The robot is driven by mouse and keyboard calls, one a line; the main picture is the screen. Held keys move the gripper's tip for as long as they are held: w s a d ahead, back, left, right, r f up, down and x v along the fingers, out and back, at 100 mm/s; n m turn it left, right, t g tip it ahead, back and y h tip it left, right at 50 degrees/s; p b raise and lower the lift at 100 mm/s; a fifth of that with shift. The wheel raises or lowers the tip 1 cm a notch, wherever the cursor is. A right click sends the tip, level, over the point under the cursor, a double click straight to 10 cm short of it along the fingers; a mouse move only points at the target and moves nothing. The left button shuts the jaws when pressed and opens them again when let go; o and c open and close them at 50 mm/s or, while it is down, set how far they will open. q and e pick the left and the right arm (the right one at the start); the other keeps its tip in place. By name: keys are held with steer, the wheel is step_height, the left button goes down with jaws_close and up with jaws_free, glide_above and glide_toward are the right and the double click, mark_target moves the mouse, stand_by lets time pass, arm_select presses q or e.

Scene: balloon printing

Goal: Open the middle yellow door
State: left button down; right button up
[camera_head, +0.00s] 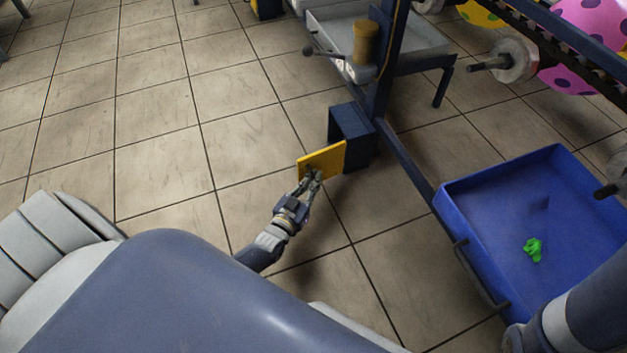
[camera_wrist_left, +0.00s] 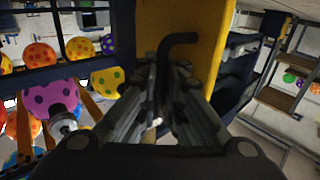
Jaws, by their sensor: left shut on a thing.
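The yellow door (camera_head: 322,157) stands out at an angle from a dark blue box (camera_head: 357,128) low on the machine frame. The box's near side looks open and dark inside. My left gripper (camera_head: 314,177) is at the door's near face. In the left wrist view, the fingers of my left gripper (camera_wrist_left: 167,95) are closed around a bent black handle (camera_wrist_left: 180,40) on the yellow door (camera_wrist_left: 215,35). The fingertips partly hide the handle's lower part. My right arm shows at the lower right of the head view, but its gripper is out of frame.
A blue tray (camera_head: 480,200) with a small green item (camera_head: 533,249) lies on the right. A grey tray table (camera_head: 420,45) and a yellow cylinder (camera_head: 366,42) are at the top. Patterned balloons (camera_head: 590,35) hang at the upper right. Tiled floor left of the door is clear.

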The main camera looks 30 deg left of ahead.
mark_target(310, 160)
arm_select(q)
steer(key=shift+s+a+f, duration=0.1)
steer(key=shift+s+a, duration=0.1)
steer(key=shift+s, duration=0.05)
steer(key=c, duration=2)
jaws_free()
steer(key=shift+a, duration=0.1)
steer(key=shift+r, duration=5.1)
